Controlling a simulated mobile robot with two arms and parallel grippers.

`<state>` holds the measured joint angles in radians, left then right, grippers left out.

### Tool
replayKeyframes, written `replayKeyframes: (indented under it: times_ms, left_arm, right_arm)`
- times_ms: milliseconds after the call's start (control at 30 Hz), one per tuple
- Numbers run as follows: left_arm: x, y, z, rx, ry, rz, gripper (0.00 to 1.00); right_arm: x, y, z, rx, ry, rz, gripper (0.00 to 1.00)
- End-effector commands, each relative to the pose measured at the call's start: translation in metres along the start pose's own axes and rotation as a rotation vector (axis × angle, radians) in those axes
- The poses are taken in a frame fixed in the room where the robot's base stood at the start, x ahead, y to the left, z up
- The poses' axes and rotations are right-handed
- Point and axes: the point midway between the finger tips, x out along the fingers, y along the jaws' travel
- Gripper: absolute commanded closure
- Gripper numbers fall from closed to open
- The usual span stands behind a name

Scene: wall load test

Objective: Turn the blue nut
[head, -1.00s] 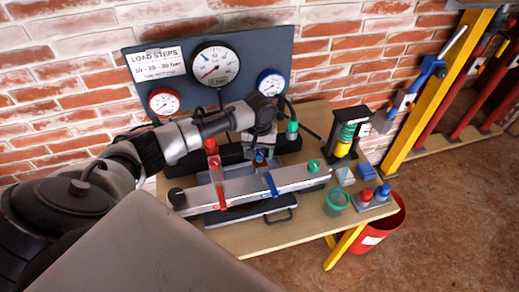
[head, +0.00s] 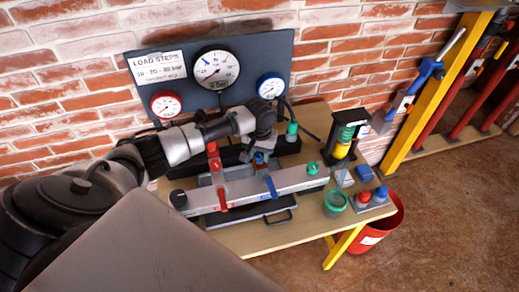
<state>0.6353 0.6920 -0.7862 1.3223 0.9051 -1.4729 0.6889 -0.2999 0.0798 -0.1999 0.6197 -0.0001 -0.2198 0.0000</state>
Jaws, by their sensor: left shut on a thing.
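The blue nut (head: 259,158) sits on the bench-top rig, above the back edge of the silver bar and in line with the blue strap (head: 271,186). My left gripper (head: 263,153) reaches down over it from above and is shut on it. The fingers hide most of the nut, so its turn angle cannot be read. My right gripper is not in view.
The silver bar (head: 240,190) crosses the wooden bench (head: 250,240), with a red post (head: 214,160) left of the nut and a green knob (head: 312,168) at right. A gauge panel (head: 190,80) stands behind. A green cup (head: 335,202) stands at right.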

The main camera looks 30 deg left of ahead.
Motion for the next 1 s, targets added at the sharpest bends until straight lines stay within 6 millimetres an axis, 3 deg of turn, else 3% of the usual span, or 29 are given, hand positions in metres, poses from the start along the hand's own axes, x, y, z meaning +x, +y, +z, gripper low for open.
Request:
replayKeyframes:
  times_ms: [33,200,633,667,800,1000]
  left_arm:
    - [-0.006,0.0,0.0,0.044,-0.001,0.001,0.85]
    - [-0.004,0.0,0.0,0.186,-0.001,0.0,0.85]
    - [-0.001,0.0,-0.001,0.245,0.002,0.001,0.85]
    - [-0.001,0.0,-0.001,0.245,0.002,0.001,0.58]
    - [-0.001,0.0,-0.001,0.244,0.002,0.001,0.37]
    - [-0.001,0.0,0.0,0.243,0.001,0.0,0.36]
  right_arm:
    - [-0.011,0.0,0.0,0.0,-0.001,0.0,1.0]
    - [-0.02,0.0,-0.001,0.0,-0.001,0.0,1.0]
    - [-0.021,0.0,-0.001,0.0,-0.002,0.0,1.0]
    - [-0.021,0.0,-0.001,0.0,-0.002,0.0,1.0]
    - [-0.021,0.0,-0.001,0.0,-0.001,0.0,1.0]
    - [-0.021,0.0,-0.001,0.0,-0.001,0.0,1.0]
